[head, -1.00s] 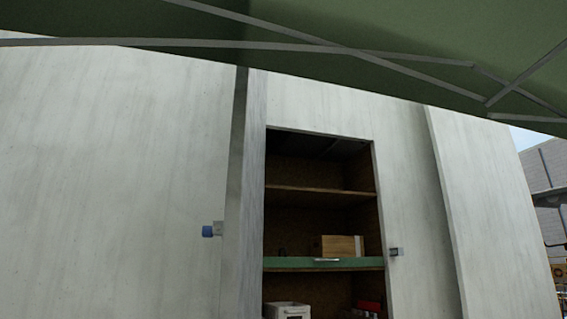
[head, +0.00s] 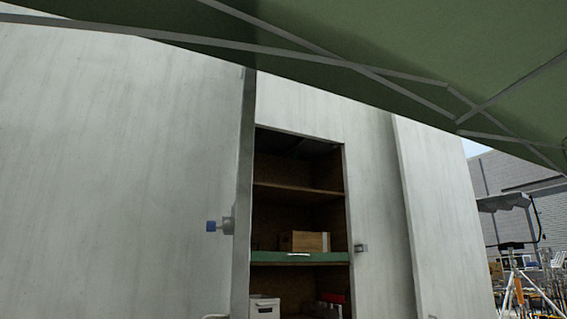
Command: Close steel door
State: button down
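A blue-ended handle or latch (head: 219,226) sticks out at mid height beside the door's edge. A small metal catch (head: 361,248) sits on the right side of the opening. The inside of the cabinet shows wooden shelves (head: 300,194). My gripper is not in view.
A wooden box (head: 304,241) sits above a green shelf edge (head: 300,258). A white box (head: 264,307) stands lower. A green canopy with grey struts (head: 440,60) hangs overhead. A tripod (head: 516,285) and other equipment stand at the far right.

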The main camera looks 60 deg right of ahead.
aim_at(240, 219)
jog(key=z, duration=1.65)
jog(key=i, duration=0.5)
jog(key=u, duration=1.75)
jog(key=k, duration=0.55)
jog(key=z, duration=1.3)
